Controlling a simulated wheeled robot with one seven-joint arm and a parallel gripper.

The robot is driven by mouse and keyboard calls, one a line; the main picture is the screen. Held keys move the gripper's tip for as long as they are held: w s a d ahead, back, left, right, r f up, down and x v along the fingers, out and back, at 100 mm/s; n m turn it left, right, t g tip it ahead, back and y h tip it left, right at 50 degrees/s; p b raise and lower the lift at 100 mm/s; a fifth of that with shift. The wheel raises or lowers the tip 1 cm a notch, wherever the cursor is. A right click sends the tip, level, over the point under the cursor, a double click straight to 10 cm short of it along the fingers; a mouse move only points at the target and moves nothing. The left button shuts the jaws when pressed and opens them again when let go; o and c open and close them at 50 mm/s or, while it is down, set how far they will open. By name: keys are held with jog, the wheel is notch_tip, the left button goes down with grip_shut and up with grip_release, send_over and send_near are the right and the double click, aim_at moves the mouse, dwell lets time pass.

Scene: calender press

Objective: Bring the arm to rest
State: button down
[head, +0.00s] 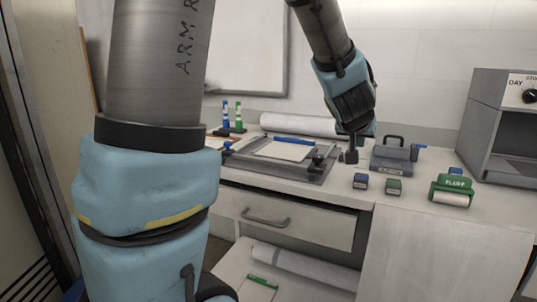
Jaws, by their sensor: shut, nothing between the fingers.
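My arm crosses the left foreground and comes back in from the top of the head view. My gripper (351,156) points down over the worktop, right of the press tray. It is shut and holds nothing. Its tip is close to the worktop; I cannot tell whether it touches anything. The press tray (315,172) lies flat on the worktop with a pale sheet (283,151) and a blue bar (294,141) on it. My arm's near links hide the left part of the bench.
A grey machine (500,125) stands at the right. A drawer (290,218) is below, above a shelf with a white roll (305,268).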

jog(key=shift+n+g+y, duration=0.4)
jog(key=shift+g+y, duration=0.2)
jog(key=shift+g, duration=0.2)
jog(key=a+f, duration=0.1)
jog(key=a, duration=0.1)
jog(key=a+f, duration=0.2)
jog(key=a, duration=0.1)
jog(key=a+f, duration=0.1)
jog(key=a, duration=0.1)
jog(key=shift+s+a+f, duration=0.15)
jog(key=shift+s+a, duration=0.15)
jog(key=s+a+f+n+g+y, duration=0.1)
jog(key=s+a+f+g, duration=0.1)
jog(key=a, duration=0.5)
jog(key=s+a+f+n+g+y, duration=0.1)
jog(key=s+a+f+g, duration=0.1)
jog(key=s+a+f, duration=0.2)
jog(key=s+a+f+n+g+y, duration=0.1)
jog(key=s+a+f+g+y, duration=0.1)
jog(key=s+a, duration=0.4)
jog(key=a+f, duration=0.1)
jog(key=a, duration=0.3)
jog(key=shift+s+a+p, duration=0.3)
jog(key=shift+s, duration=0.05)
